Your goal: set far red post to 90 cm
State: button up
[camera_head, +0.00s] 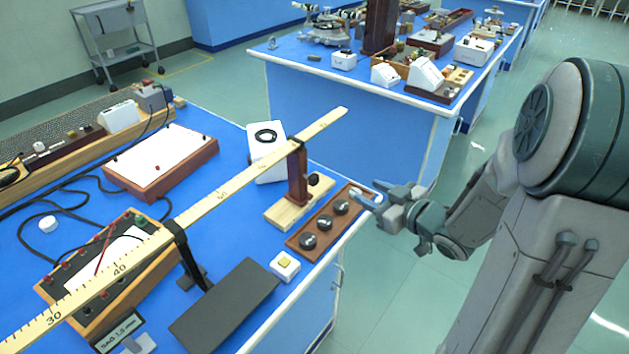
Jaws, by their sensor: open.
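The far red post (298,176) is a dark red upright on a pale wooden foot (285,212). It stands under the long yellow rule (205,205), near the rule's far end, with a dark knob (314,180) on its right side. The rule's printed 30 and 40 are legible at the near end; the numbers by the red post are too small to read surely. A black post (182,250) stands under the rule nearer to me. My gripper (364,199) is open and empty, to the right of the red post and apart from it, at the bench's right edge.
A red-brown tray with several dark knobs (325,222) lies between post and gripper. A small white box with a yellow top (285,266), a dark flat plate (225,306) and a white panel (267,150) are nearby. Free floor (400,285) lies right of the bench.

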aim_at(317, 181)
jog(key=s+a+n+g+y, duration=0.1)
jog(key=s+a+y, duration=0.1)
jog(key=s+y, duration=0.25)
jog(key=shift+y, duration=0.35)
jog(key=x, duration=1.4)
jog(key=shift+w, duration=0.4)
grip_shut()
